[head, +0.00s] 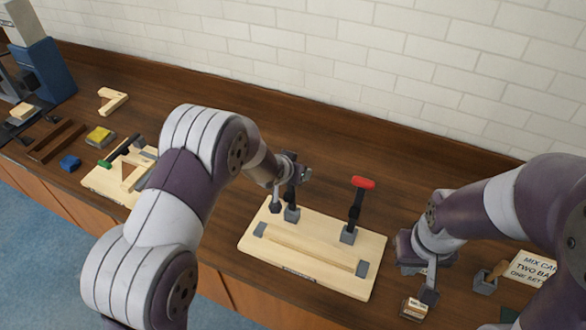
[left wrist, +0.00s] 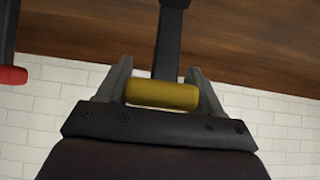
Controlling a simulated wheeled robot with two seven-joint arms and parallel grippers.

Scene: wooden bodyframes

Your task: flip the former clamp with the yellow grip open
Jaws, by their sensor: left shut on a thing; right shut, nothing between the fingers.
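The pale wooden former (head: 310,250) lies on the bench with a clamp at each end of its back edge. The red-gripped clamp (head: 363,183) has its dark lever standing up; its red end also shows at the left of the left wrist view (left wrist: 12,76). The other clamp's lever (head: 291,196) also stands roughly upright. My left gripper (head: 296,172) is at its top and covers its grip in the head view. In the left wrist view the yellow grip (left wrist: 162,95) lies between the fingers, which are shut on it. My right gripper (head: 430,288) is shut and empty, right of the former.
A small block (head: 413,308) sits by my right gripper, and a grey holder with a wooden handle (head: 486,280) stands farther right near a printed card (head: 532,268).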

